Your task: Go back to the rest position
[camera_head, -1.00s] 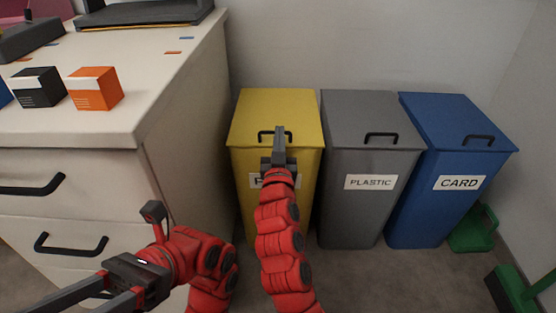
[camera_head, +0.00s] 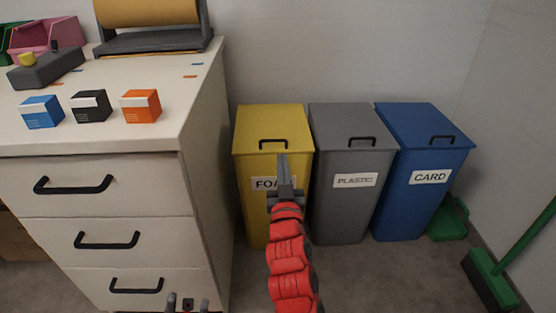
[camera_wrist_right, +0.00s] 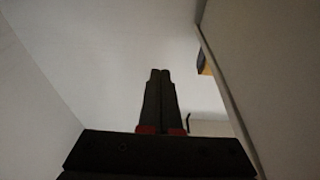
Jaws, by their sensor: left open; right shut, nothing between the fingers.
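My right gripper (camera_head: 283,160) is shut and empty, held up in front of the yellow bin in the head view, with its red arm rising from the bottom edge. Its closed fingers also show in the right wrist view (camera_wrist_right: 160,78), against pale surfaces. My left gripper (camera_head: 187,301) shows only as open fingertips at the bottom edge, in front of the drawer cabinet. The rest of the left arm is out of view.
A yellow bin (camera_head: 272,130) labelled foam, a grey plastic bin (camera_head: 345,215) and a blue card bin (camera_head: 405,215) stand by the wall, lids down. The drawer cabinet (camera_head: 120,235) is at left, bearing blue (camera_head: 40,112), black (camera_head: 89,106) and orange (camera_head: 140,107) boxes. A green broom (camera_head: 490,277) is at right.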

